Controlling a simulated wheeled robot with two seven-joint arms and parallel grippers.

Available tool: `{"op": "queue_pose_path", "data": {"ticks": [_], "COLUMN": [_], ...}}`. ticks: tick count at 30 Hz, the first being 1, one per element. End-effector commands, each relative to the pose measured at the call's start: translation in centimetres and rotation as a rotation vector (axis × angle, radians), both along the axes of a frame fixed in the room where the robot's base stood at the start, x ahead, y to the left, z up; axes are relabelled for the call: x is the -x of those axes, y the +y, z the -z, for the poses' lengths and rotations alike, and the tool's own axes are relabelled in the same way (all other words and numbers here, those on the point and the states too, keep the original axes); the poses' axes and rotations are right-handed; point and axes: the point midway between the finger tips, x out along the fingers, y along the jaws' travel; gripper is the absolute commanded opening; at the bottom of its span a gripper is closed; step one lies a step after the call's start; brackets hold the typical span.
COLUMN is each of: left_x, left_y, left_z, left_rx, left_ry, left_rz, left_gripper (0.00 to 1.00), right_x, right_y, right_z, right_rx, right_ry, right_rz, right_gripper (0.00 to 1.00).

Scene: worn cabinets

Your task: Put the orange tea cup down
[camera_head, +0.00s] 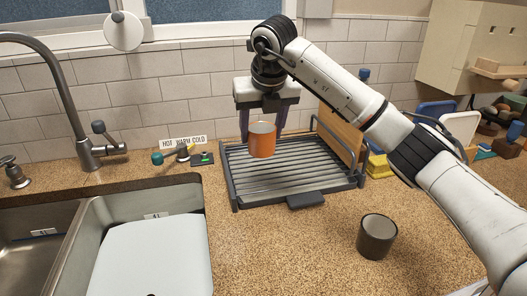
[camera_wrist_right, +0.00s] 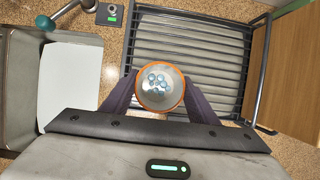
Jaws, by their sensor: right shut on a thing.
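The orange tea cup (camera_head: 262,140) is upright between the fingers of my right gripper (camera_head: 263,122), which is shut on it. In the head view the cup appears over the left-middle part of the grey slatted dish rack (camera_head: 339,184). I cannot tell for sure whether its base touches the slats. In the right wrist view, the cup (camera_wrist_right: 160,68) shows from above with an orange rim, and several small bluish round shapes show inside. The two dark fingers of the gripper (camera_wrist_right: 160,92) are on either side of it. My left gripper is not in view.
A dark grey cup (camera_head: 376,237) stands on the speckled counter in front of the rack. A sink (camera_head: 75,262) with a tall faucet (camera_head: 62,85) is on the left. A wooden board (camera_head: 340,130) stands at the rack's right. Several dishes and blocks crowd the right side.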

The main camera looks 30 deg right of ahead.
Motion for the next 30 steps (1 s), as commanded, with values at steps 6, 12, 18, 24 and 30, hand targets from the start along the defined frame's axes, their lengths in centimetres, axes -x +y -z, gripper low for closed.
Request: {"op": "queue_pose_path", "data": {"ticks": [6,12,18,24,30], "left_x": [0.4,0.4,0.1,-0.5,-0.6], "left_y": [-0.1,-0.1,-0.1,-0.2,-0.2], "left_z": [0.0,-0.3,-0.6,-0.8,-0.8], "left_rx": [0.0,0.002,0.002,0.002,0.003], "left_ry": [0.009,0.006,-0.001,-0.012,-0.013], "left_rz": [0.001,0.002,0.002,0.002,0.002], "left_gripper": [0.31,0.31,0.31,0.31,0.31], "right_x": [0.0,0.1,0.0,0.0,0.0], "right_y": [0.0,0.0,0.0,0.0,0.0], "right_z": [2.5,4.7,6.2,6.3,6.4], "right_rx": [0.0,-0.001,0.0,0.0,0.0], "right_ry": [-0.002,0.002,-0.003,-0.002,-0.001], "right_rz": [0.0,-0.002,0.0,-0.001,-0.001], "right_gripper": [0.29,0.29,0.29,0.29,0.72]}}
